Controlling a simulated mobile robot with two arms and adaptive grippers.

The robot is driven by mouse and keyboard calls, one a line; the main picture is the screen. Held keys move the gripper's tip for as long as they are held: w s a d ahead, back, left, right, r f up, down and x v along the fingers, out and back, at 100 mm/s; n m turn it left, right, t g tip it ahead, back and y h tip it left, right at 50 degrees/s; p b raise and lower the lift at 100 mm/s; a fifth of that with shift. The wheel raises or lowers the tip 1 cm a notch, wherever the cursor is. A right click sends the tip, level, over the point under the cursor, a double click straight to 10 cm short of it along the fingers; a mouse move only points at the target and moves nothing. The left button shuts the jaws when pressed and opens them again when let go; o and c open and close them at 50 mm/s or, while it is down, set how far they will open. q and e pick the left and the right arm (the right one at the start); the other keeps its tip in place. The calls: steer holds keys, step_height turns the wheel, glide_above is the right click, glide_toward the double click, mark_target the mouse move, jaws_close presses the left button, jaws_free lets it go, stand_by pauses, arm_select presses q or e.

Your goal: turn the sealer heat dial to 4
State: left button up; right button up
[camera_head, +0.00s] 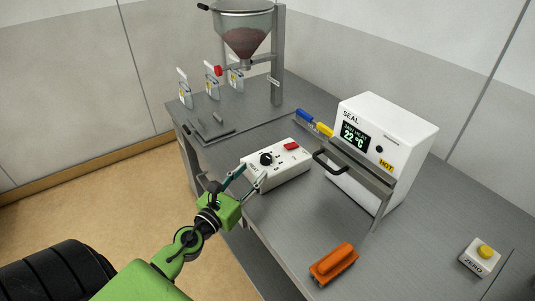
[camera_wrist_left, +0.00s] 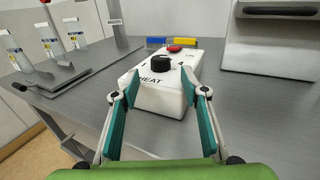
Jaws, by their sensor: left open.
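The heat dial (camera_head: 266,158) is a round black knob on top of a white control box (camera_head: 290,168) that stands on the steel bench. In the left wrist view the dial (camera_wrist_left: 161,63) shows above the word HEAT, with a 4 at its right; its exact setting is too small to tell. My left gripper (camera_head: 246,173) is open and empty at the front of the box, its teal fingers (camera_wrist_left: 158,108) spread to either side of the box's near end, short of the dial. The white sealer (camera_head: 410,140) stands behind, its display reading 22 °C. My right gripper is not in view.
A red switch (camera_head: 291,146) sits on the box beside the dial. A black handle (camera_head: 328,162) juts from the sealer. A hopper (camera_head: 245,40) and several pouches stand at the back left. An orange tool (camera_head: 334,263) and a ZERO button box (camera_head: 480,256) lie to the right.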

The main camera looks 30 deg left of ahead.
mark_target(263, 161)
arm_select(q)
steer(key=w+p, duration=0.1)
steer(key=w, duration=0.7)
steer(key=shift+w+a, duration=0.15)
steer(key=shift+w, duration=0.15)
steer(key=shift+c, duration=0.4)
steer(key=c, duration=1)
